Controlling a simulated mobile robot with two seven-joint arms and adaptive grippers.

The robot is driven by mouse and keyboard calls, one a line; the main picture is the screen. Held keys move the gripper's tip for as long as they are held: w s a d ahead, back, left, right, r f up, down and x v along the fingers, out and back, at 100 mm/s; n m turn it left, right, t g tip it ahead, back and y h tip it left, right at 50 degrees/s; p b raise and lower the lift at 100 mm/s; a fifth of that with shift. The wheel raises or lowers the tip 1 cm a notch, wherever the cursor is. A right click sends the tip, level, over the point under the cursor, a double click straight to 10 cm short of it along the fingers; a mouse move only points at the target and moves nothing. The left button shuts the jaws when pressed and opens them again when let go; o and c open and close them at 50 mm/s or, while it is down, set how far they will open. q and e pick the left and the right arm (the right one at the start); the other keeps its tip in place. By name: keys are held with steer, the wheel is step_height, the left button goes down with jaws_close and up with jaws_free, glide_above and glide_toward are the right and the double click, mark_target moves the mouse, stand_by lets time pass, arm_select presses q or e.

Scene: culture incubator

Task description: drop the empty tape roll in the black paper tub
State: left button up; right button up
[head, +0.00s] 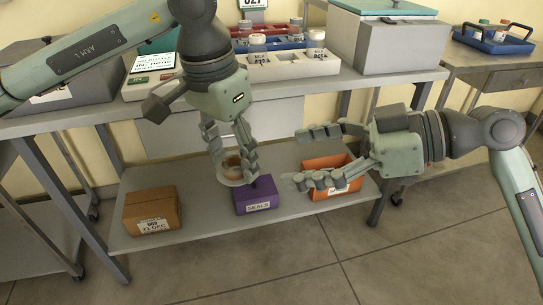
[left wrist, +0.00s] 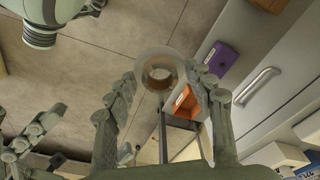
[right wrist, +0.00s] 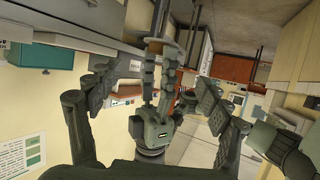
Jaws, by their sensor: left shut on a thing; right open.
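The empty tape roll (head: 232,166), a pale ring with a brown inside, hangs between the fingers of my left gripper (head: 233,168) in the head view. My left gripper is shut on it, above and in front of the lower shelf. The roll also shows between the fingertips in the left wrist view (left wrist: 160,72). My right gripper (head: 297,157) is open and empty, to the right of the roll, with its fingers pointing left. I cannot make out a black paper tub in any view.
On the lower shelf (head: 190,232) stand a cardboard box (head: 151,211), a purple box labelled SEALS (head: 257,196) and an orange bin (head: 322,165), partly behind my right fingers. The bench above holds racks (head: 285,67) and a grey device (head: 398,45). The floor in front is clear.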

steer(key=x, duration=1.1)
steer(key=shift+d+f, duration=0.1)
steer(key=c, duration=1.1)
arm_select(q)
steer(key=o, duration=1.2)
arm_select(e)
steer(key=shift+c, duration=0.6)
steer(key=shift+w, duration=0.1)
